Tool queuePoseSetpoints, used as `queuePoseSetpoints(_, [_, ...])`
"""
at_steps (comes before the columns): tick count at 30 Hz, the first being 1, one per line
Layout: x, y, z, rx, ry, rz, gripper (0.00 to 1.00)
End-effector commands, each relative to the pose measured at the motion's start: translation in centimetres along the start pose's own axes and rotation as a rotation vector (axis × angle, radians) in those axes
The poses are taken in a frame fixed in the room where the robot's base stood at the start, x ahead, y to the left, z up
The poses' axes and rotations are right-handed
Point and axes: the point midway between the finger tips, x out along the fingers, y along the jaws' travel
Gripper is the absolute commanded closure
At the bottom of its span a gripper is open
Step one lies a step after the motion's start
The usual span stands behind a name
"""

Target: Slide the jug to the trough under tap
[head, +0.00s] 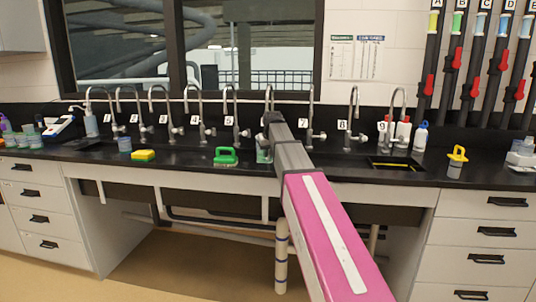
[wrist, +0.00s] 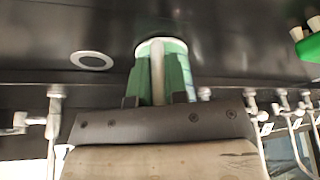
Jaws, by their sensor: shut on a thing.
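The jug is a small green-sided vessel with a white rim; it shows in the wrist view (wrist: 175,70) and as a sliver beside my arm in the head view (head: 262,156). My gripper (wrist: 155,98) is shut on the jug, one finger on each side. The jug stands on or just over the black counter (head: 330,163); I cannot tell which. In the head view my arm hides most of it. A tap (head: 268,98) rises behind my arm, between the taps labelled 5 (head: 230,105) and 7 (head: 309,105). I cannot make out which trough is meant.
A yellow sponge (head: 143,155) is farther left. A pale ring (wrist: 92,60) lies flat beside the jug. A recessed basin (head: 392,168) and a yellow-topped item (head: 456,162) are at right.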

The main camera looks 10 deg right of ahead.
Motion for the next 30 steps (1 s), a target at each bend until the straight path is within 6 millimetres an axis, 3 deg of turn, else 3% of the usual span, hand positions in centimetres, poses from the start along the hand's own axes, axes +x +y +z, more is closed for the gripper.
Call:
queuePoseSetpoints(11, [0.0,0.1,-0.1,0.0,0.001,0.0,1.0])
queuePoseSetpoints(12, [0.0,0.1,-0.1,0.0,0.001,0.0,0.77])
queuePoseSetpoints(14, [0.0,0.1,-0.1,0.0,0.001,0.0,0.57])
queuePoseSetpoints(24, [-0.2,0.1,-0.1,0.0,0.0,0.0,0.56])
queuePoseSetpoints(30, [-2.3,0.1,-0.1,0.0,0.002,0.0,0.56])
